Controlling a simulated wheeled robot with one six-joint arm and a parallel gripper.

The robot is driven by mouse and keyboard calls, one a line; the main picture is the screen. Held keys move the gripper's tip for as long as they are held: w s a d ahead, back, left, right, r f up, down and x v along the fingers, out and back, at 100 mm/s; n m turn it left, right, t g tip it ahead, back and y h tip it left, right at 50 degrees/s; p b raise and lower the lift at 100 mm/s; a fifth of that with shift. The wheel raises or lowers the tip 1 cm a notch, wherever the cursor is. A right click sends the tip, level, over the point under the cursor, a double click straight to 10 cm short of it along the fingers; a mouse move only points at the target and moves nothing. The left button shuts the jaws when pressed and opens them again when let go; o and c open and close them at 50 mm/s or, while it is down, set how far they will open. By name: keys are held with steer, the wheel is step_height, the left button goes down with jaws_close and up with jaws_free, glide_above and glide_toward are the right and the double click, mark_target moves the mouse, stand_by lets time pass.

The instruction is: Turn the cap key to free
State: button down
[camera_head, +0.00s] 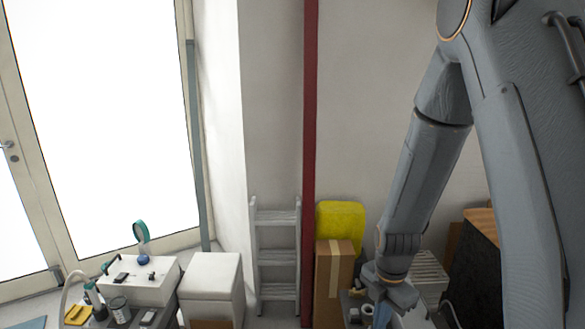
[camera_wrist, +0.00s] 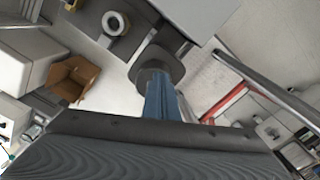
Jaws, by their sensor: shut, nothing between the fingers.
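My gripper (camera_head: 383,312) hangs low at the bottom right of the head view, and its fingertips run to the picture's lower edge there. In the wrist view its blue fingers (camera_wrist: 161,98) are together, with no gap that I can see. A dark grey rounded block (camera_wrist: 155,72) shows right at the fingertips in the wrist view, with a thin stem beyond it. I cannot tell whether it is the cap key or whether the fingers touch it. No cap key can be made out for certain in the head view.
In the wrist view a white ring (camera_wrist: 115,23) lies on a dark surface, and an open cardboard box (camera_wrist: 73,78) stands at left. A grey bar (camera_wrist: 270,82) crosses at right. The head view shows a tall carton (camera_head: 333,285), a yellow object (camera_head: 341,219) and a step ladder (camera_head: 277,258).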

steer(key=shift+w+a+p, duration=0.3)
steer(key=shift+w+p, duration=0.25)
steer(key=shift+p, duration=0.65)
steer(key=shift+w+d, duration=0.3)
steer(key=shift+w, duration=0.05)
step_height(320, 180, up, 6)
steer(key=p, duration=0.5)
steer(key=s+a+r+m+b, duration=0.1)
steer(key=s+r+m+b, duration=0.2)
steer(key=m, duration=0.9)
steer(key=s+a+r+m+t+b, duration=0.1)
steer(key=s+r+m+b, duration=0.2)
steer(key=s+r+m, duration=0.2)
steer(key=s+m, duration=0.3)
steer(key=m, duration=0.4)
steer(key=shift+s+r, duration=0.25)
steer(key=shift+r, duration=0.1)
